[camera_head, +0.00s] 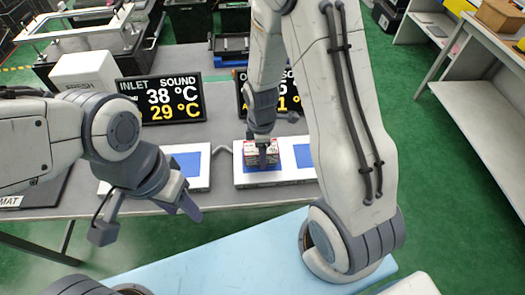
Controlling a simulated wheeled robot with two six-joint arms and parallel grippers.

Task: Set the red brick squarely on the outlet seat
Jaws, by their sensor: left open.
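The red brick (250,158), red and white with print, sits over a blue patch on a white plate (250,181) in front of the right-hand display. Which blue patch is the outlet seat cannot be read, as that display's label is mostly hidden. My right gripper (263,158) comes down from above onto the brick, with one dark finger in front of it. The far finger is hidden, so its grip is unclear. My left gripper (148,224) is open and empty, its fingers spread, nearer to me than the table's front edge and left of the brick.
A second white plate with a blue patch (190,163) lies to the left, before a display (162,98) reading INLET SOUND, 38 °C, 29 °C. The second display (241,95) is partly covered by my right arm. Another blue patch (302,154) shows right of the brick.

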